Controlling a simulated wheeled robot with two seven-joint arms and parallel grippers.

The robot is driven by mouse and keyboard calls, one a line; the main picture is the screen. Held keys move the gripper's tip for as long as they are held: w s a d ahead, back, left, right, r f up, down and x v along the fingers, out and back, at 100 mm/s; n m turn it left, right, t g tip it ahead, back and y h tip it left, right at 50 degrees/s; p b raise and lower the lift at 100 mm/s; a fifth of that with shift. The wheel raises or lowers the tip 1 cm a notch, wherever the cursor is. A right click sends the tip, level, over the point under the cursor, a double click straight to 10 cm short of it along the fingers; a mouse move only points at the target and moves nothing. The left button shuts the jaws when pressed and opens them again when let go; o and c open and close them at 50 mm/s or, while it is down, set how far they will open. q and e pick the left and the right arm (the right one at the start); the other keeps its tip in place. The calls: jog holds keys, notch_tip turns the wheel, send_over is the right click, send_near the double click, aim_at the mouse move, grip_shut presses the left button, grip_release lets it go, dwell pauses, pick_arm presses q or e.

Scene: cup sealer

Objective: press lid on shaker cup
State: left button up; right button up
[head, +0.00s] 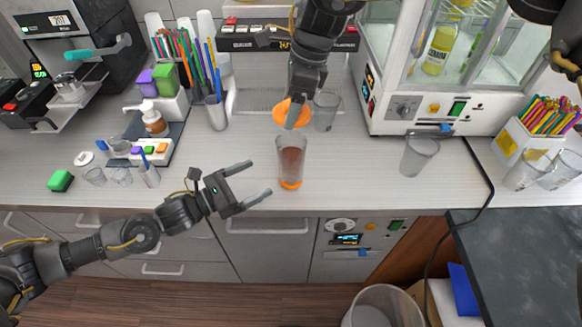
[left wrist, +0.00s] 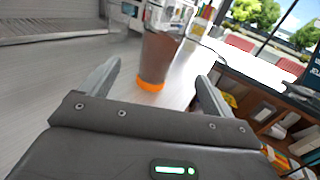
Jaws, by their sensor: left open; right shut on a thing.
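The shaker cup (head: 291,160) is a tall clear cup with brown contents and an orange base, upright on the counter near its front edge. In the left wrist view the cup (left wrist: 158,58) stands beyond and between my left fingers. My left gripper (head: 259,182) is open and empty, to the left of the cup and apart from it. The orange lid (head: 290,112) is above and behind the cup, at the tip of my right gripper (head: 297,108), which is shut on it. The right fingers partly hide the lid.
An empty clear cup (head: 325,112) stands behind the shaker cup, and another clear cup (head: 419,156) stands to the right. A white machine (head: 405,107) is at the back right.

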aim_at(289, 163)
pick_arm(q)
jog(key=x, duration=1.1)
jog(key=c, duration=1.5)
pick_arm(e)
jog(key=shift+f, duration=2.45)
jog(key=shift+f, duration=0.9)
jog(key=shift+f, duration=0.55)
jog(key=o, duration=1)
jog(key=shift+o, duration=0.2)
